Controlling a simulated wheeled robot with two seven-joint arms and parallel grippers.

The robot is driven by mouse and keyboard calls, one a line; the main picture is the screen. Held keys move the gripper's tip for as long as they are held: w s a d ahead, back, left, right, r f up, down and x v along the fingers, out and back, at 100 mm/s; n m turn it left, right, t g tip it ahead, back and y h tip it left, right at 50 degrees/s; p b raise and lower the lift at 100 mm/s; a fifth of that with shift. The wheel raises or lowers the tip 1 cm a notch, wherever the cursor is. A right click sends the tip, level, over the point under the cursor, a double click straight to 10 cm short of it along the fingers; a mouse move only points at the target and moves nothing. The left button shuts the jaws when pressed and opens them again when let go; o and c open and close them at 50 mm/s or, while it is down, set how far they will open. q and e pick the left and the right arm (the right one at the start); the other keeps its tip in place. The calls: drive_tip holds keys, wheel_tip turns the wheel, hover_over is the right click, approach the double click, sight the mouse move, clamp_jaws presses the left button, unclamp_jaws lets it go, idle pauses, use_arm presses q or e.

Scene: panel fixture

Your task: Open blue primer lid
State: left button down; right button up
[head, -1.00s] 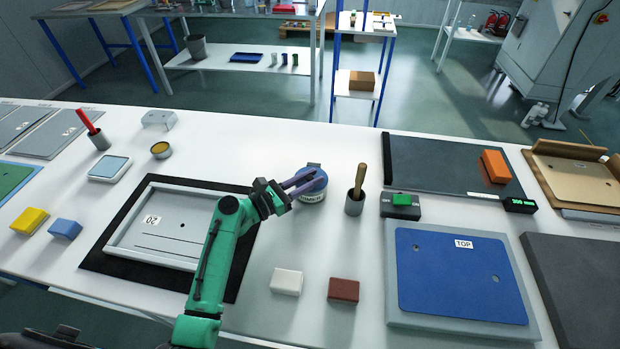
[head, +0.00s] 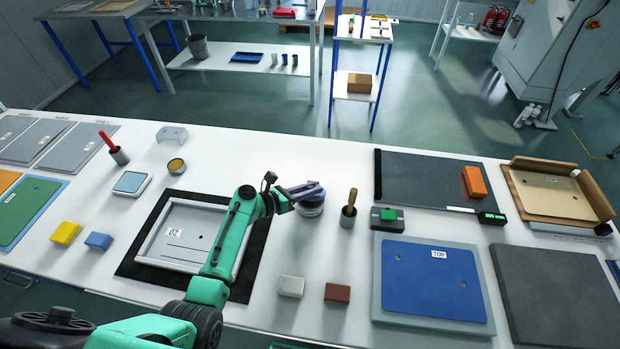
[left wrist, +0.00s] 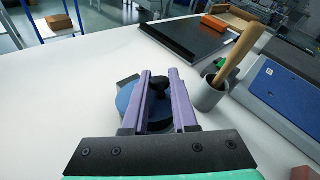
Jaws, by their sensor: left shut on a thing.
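The primer can (head: 311,210) is a short grey-white tin standing on the white table, left of the cup with the wooden handle. Its blue lid (head: 312,189) is over the can; I cannot tell whether any gap lies between them. In the left wrist view the blue lid (left wrist: 125,98) has a dark knob (left wrist: 160,84) on top. My left gripper (head: 307,190) is over the lid, its purple fingers (left wrist: 160,82) shut on the knob from both sides. The fingers hide part of the lid and most of the can. My right gripper is not in view.
The grey cup with a wooden handle (head: 349,212) stands close on the right. A black box with a green switch (head: 387,218) is beyond it. A framed grey panel (head: 190,236) lies under my left arm. White (head: 291,286) and brown (head: 338,292) blocks lie in front.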

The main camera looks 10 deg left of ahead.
use_arm(q)
drive_tip(key=shift+w+r+n+g+p, duration=0.2)
drive_tip(key=shift+r+p, duration=0.2)
drive_tip(key=shift+p, duration=0.15)
drive_tip(key=shift+w+r+n+g+p, duration=0.2)
drive_tip(key=shift+r+p, duration=0.15)
drive_tip(key=shift+p, duration=0.15)
drive_tip(key=shift+w+f+n+g+y+p, duration=0.1)
drive_tip(key=shift+w+n+g+y+p, duration=0.25)
drive_tip(key=shift+p, duration=0.5)
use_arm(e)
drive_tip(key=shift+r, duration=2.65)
use_arm(q)
drive_tip(key=shift+s, duration=0.1)
